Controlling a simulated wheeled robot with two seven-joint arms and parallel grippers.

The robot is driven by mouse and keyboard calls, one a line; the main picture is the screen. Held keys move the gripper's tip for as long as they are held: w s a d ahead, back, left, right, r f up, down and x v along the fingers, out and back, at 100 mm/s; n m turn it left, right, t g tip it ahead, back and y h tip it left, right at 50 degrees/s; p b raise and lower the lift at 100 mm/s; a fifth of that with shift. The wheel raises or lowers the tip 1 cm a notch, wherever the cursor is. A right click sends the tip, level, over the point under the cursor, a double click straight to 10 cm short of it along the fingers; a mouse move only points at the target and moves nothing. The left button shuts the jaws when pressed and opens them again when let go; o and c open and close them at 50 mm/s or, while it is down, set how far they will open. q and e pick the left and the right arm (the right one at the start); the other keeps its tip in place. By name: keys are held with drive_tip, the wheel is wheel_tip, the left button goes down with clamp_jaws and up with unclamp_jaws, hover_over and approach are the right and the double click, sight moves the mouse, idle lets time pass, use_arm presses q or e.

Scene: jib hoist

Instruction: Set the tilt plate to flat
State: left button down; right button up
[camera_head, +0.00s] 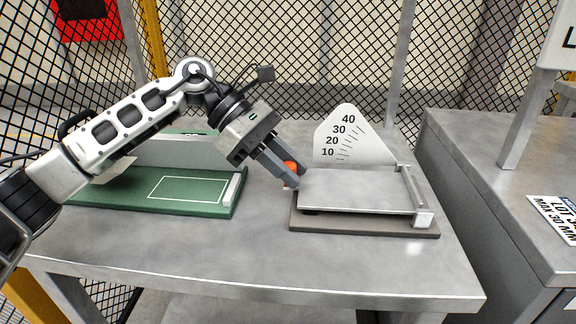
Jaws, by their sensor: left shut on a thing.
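The tilt plate (352,190) is a grey metal plate on a darker base (375,226), with its hinge side at the right. It looks almost level, with its left edge slightly above the base. A white scale (352,130) marked 10 to 40 stands behind it. An orange-red knob (291,168) is at the plate's left edge. My left gripper (291,180) is shut on this knob, its fingers partly hiding it. The exact tilt reading is hidden. My right gripper is not in view.
A green board (165,189) with a white outlined rectangle lies on the table at the left, partly behind my left arm. The table's front (300,265) is clear. Another grey bench (500,190) with a label plate (556,217) and an upright post stands at the right. Mesh fencing runs behind.

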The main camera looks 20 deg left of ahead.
use_arm(q)
drive_tip(key=c, duration=1.2)
unclamp_jaws()
drive_tip(key=shift+a+f, duration=0.1)
drive_tip(key=shift+f, duration=0.15)
drive_tip(key=shift+r, duration=0.1)
drive_tip(key=p+v, duration=0.2)
drive_tip(key=v, duration=1.3)
drive_tip(key=shift+a+r, duration=0.3)
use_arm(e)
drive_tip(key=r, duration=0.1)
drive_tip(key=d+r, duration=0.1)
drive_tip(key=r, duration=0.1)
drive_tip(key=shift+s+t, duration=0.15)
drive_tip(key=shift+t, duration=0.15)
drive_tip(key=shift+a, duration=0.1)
